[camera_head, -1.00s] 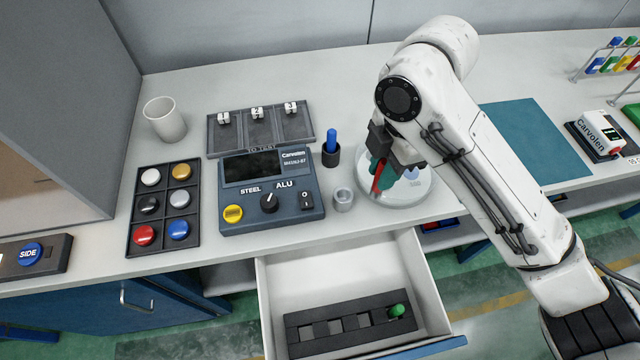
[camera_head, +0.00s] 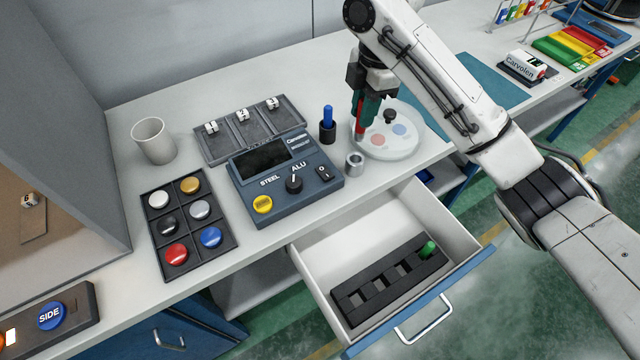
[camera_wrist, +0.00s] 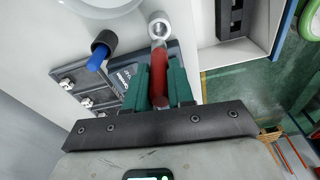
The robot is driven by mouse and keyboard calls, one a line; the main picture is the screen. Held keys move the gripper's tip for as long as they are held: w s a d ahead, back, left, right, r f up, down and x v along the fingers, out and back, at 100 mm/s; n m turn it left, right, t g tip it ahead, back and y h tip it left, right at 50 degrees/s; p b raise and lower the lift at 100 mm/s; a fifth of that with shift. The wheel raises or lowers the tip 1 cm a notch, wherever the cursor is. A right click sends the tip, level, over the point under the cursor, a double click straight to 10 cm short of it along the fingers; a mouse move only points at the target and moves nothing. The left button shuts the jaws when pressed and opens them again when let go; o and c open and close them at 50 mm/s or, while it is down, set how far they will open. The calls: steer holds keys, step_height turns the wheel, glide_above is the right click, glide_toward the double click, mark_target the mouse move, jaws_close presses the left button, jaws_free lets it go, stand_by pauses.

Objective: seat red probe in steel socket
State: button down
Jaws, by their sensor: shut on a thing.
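The red probe (camera_head: 359,124) is in my gripper (camera_head: 366,112), whose teal fingers are shut on it. The probe hangs roughly upright, tip down, above the worktop at the left edge of the round clear dish. The steel socket (camera_head: 355,164) is a small grey metal cup standing on the worktop just in front of the probe, with its round opening facing up. In the wrist view, the red probe (camera_wrist: 158,80) lies between the fingers and its silver tip points at the steel socket (camera_wrist: 159,25). The tip is outside the socket and looks apart from it.
A black holder with a blue probe (camera_head: 328,124) stands just left of the socket. The round dish (camera_head: 412,148) is to the right. The tester box (camera_head: 285,182) with a STEEL/ALU knob is at left. An open drawer (camera_head: 465,262) holds a rack with a green probe (camera_head: 428,249).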

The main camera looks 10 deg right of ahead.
mark_target(357, 140)
step_height(357, 140, down, 5)
steer(key=shift+s+a+f, duration=0.1)
steer(key=shift+f, duration=2.4)
steer(key=shift+f, duration=0.2)
steer(key=c, duration=1)
jaws_free()
steer(key=shift+r, duration=0.1)
steer(key=r, duration=0.4)
steer(key=d+r, duration=0.1)
steer(key=r, duration=0.7)
steer(key=shift+d+r, duration=0.1)
steer(key=shift+d, duration=0.1)
